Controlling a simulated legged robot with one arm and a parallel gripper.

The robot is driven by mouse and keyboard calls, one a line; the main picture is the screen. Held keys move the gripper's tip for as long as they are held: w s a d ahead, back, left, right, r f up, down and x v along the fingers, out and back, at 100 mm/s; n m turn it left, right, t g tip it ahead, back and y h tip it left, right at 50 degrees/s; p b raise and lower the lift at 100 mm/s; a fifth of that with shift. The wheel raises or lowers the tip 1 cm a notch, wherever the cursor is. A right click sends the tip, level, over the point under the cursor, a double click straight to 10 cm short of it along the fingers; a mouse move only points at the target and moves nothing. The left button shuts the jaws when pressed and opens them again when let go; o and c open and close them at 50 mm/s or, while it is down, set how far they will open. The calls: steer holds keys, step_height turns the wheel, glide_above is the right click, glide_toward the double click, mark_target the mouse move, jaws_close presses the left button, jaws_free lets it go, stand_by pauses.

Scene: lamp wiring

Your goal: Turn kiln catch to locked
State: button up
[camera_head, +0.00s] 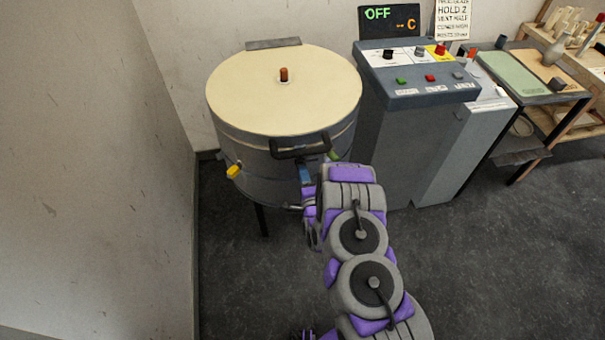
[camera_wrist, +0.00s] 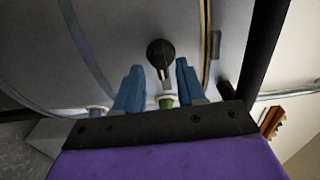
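The kiln (camera_head: 277,110) is a round grey drum with its cream lid (camera_head: 245,85) down. In the wrist view, a dark knob-like part (camera_wrist: 160,52) stands out from the kiln wall, with a narrow end pointing down in the picture. It looks like the catch, but no locked or unlocked marking is readable. My gripper (camera_wrist: 160,68) is open, its two blue fingers apart on either side of the knob's lower end. I cannot tell whether either finger touches it. In the head view, my arm hides the catch, and a blue finger (camera_head: 305,175) shows below the lid handle.
A black lid handle (camera_head: 300,149) juts out just above my gripper. A yellow plug (camera_head: 233,172) sticks out at the kiln's left. The control cabinet (camera_head: 420,95) stands close on the right, its display (camera_head: 390,18) reading OFF. The wall is close on the left; the front floor is clear.

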steer(key=shift+x, duration=1.1)
steer(key=shift+c, duration=0.3)
jaws_close()
